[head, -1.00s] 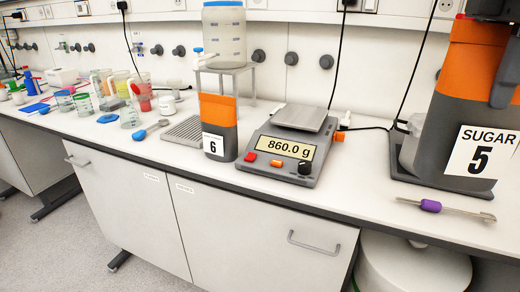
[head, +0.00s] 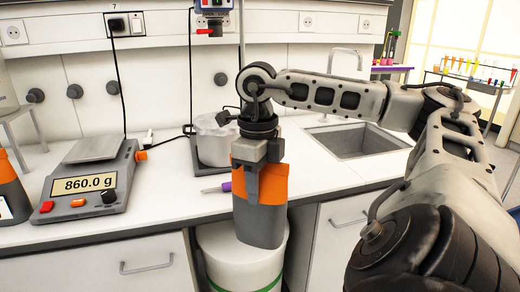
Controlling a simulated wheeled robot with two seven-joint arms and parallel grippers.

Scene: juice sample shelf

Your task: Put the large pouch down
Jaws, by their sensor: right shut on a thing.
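The large pouch (head: 262,215), grey with an orange upper band, hangs upright in my right gripper (head: 258,168). The gripper comes from above and is shut on its top. The pouch appears in front of the bench's front edge, with its lower end overlapping the white bin in the picture. No label shows on the side facing me. I cannot tell its exact gap to the bench. My left gripper is not in view.
A scale (head: 85,180) reading 860.0 g stands on the bench (head: 170,190) at left. Another grey pouch (head: 10,190) is cut off at the left edge. A clear container (head: 215,140) stands behind the held pouch, a purple-handled tool (head: 222,188) beside it. A sink (head: 355,140) is at right.

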